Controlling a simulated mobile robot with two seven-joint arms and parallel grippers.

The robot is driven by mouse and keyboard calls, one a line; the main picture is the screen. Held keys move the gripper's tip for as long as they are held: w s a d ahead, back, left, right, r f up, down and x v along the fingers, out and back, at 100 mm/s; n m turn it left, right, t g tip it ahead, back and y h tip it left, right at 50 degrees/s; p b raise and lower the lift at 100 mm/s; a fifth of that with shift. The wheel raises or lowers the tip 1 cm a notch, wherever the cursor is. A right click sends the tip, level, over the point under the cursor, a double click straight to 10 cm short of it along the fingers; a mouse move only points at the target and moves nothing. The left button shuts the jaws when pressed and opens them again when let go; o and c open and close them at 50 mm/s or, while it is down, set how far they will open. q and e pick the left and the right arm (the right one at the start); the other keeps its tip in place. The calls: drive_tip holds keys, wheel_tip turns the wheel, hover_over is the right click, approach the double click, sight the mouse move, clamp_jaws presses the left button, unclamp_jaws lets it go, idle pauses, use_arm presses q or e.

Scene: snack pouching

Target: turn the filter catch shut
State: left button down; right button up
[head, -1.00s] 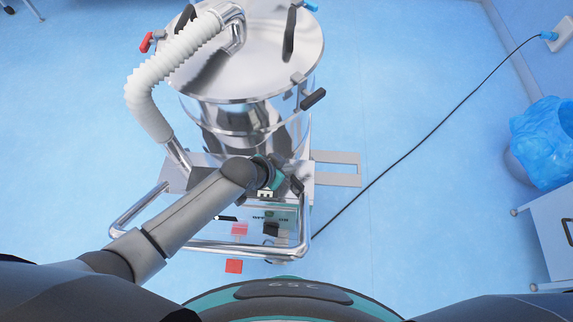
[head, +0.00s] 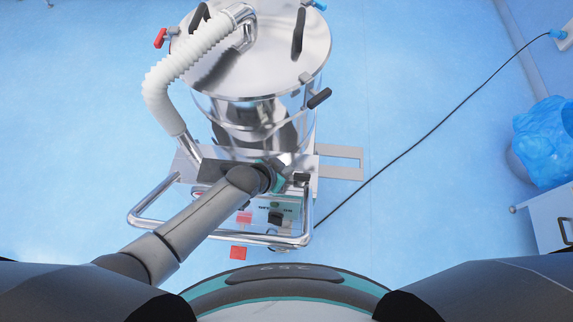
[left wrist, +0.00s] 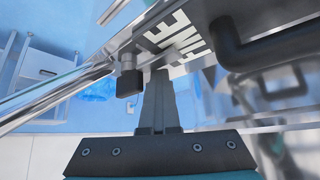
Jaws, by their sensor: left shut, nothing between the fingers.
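A steel drum machine (head: 255,120) stands in the upper middle of the head view. A black lever catch (head: 319,98) sticks out at its right side below the lid, and a red one (head: 160,38) at its left; I cannot tell which is the filter catch. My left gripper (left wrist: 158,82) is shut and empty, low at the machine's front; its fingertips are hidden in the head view. In the left wrist view, its tips are near a black knob (left wrist: 130,84) and a panel with white lettering (left wrist: 180,40). My right gripper is out of view.
A bent steel push bar (head: 240,247) surrounds the machine's front. A white ribbed hose (head: 165,80) curves down its left side. A black cable (head: 430,130) crosses the floor at right. A blue bag (head: 545,140) stands far right.

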use_arm(q)
drive_tip(key=shift+s+f, duration=0.2)
drive_tip(key=shift+s, duration=0.1)
idle(0.4)
drive_tip(key=shift+d, duration=0.15)
drive_tip(key=shift+w+d+r, duration=0.1)
drive_tip(key=shift+w+d, duration=0.2)
drive_tip(key=shift+d, duration=0.35)
drive_tip(key=shift+s+a+r, duration=0.15)
drive_tip(key=shift+a+r, duration=0.05)
drive_tip(key=shift+r, duration=0.35)
drive_tip(key=p+v, duration=0.3)
drive_tip(key=v, duration=1.1)
drive_tip(key=shift+a+p, duration=0.2)
drive_tip(key=shift+p, duration=0.1)
